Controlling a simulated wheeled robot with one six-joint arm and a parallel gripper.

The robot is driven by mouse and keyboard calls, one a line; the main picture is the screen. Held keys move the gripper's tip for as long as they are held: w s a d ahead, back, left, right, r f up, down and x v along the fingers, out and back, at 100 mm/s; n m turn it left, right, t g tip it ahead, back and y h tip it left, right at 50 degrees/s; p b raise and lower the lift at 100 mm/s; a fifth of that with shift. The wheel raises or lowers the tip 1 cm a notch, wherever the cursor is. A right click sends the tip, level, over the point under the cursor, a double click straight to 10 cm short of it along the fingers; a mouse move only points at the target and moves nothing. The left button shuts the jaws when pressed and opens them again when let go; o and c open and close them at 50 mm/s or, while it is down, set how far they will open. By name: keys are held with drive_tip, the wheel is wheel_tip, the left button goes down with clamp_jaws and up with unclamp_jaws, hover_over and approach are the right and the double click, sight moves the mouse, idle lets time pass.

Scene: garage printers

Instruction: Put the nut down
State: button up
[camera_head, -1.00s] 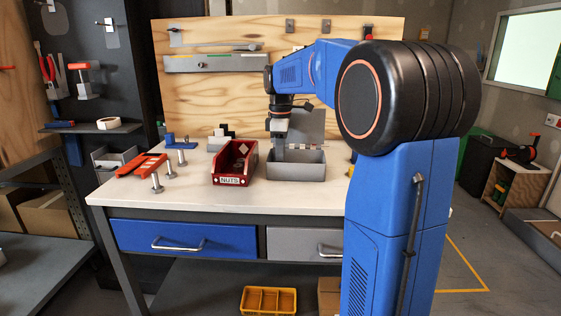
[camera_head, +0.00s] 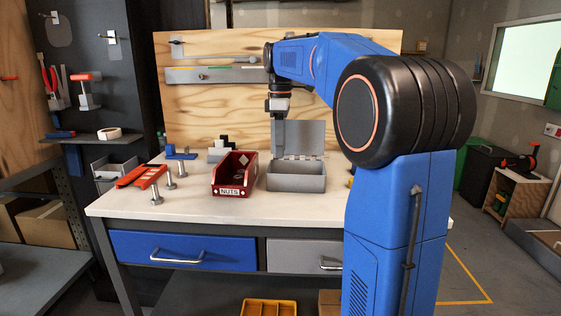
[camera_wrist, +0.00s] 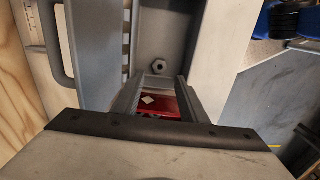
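A grey hex nut (camera_wrist: 159,66) lies on the floor of the open grey box (camera_head: 296,184), which also shows in the wrist view (camera_wrist: 165,30). The box walls hide the nut in the head view. The box's hinged lid (camera_head: 305,138) stands up at its back. My gripper (camera_head: 278,138) hangs above the box, clear of it. In the wrist view, my gripper's two fingers (camera_wrist: 157,88) are apart with nothing held between them. The red NUTS bin (camera_head: 235,172) stands just left of the box, and part of it shows beyond the gap between the fingers (camera_wrist: 170,107).
Several bolts stand on the workbench (camera_head: 130,206) at left, beside an orange-red tool (camera_head: 152,176). A plywood back panel (camera_head: 215,105) rises behind the bench. The front strip of the bench top is clear.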

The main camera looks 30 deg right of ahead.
wheel_tip(320, 180, up, 3)
drive_tip(key=shift+r, duration=0.1)
idle(0.6)
